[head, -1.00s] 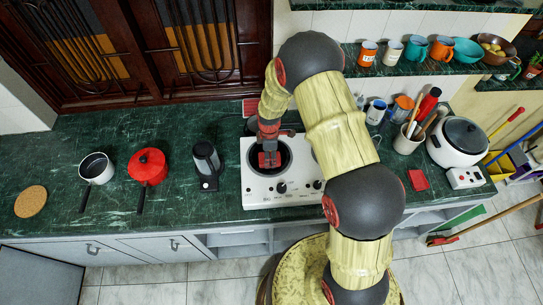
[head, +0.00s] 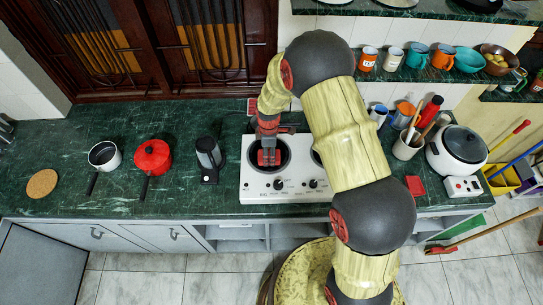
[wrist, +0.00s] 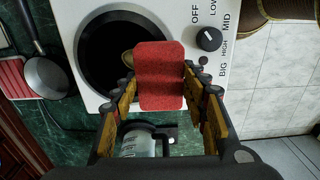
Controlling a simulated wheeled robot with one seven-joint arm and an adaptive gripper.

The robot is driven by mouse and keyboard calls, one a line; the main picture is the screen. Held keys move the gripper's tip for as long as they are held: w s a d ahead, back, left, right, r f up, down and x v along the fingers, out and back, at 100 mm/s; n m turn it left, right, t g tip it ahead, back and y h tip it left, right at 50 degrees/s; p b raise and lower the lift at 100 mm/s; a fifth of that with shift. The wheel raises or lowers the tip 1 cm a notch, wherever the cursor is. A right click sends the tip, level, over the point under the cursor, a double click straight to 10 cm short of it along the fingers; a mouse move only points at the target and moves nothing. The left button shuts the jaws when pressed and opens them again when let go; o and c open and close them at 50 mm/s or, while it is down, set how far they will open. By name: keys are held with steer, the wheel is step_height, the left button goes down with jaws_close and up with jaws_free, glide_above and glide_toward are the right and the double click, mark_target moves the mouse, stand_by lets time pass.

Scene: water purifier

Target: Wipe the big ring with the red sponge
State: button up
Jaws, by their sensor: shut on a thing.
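My gripper (wrist: 160,84) is shut on the red sponge (wrist: 162,62), with a finger on either side of it. The big ring (wrist: 98,66) is the round black plate in the white cooktop, beside the knob marked BIG. In the wrist view the sponge overlaps the ring's edge nearest the knob. In the head view the sponge (head: 268,158) is over the left ring (head: 284,154), and the gripper points down at it. I cannot tell whether the sponge touches the ring. The sponge and gripper hide part of the ring.
The white cooktop (head: 256,196) has control knobs (head: 278,184) at its front. A dark coffee maker (head: 209,158), red pot (head: 152,156) and white pot (head: 104,154) stand to the left. A red flat piece (head: 416,186) lies right. My arm hides most of the right ring.

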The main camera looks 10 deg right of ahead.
steer(key=shift+r+p, duration=0.3)
steer(key=shift+r, duration=0.7)
steer(key=shift+f, duration=0.1)
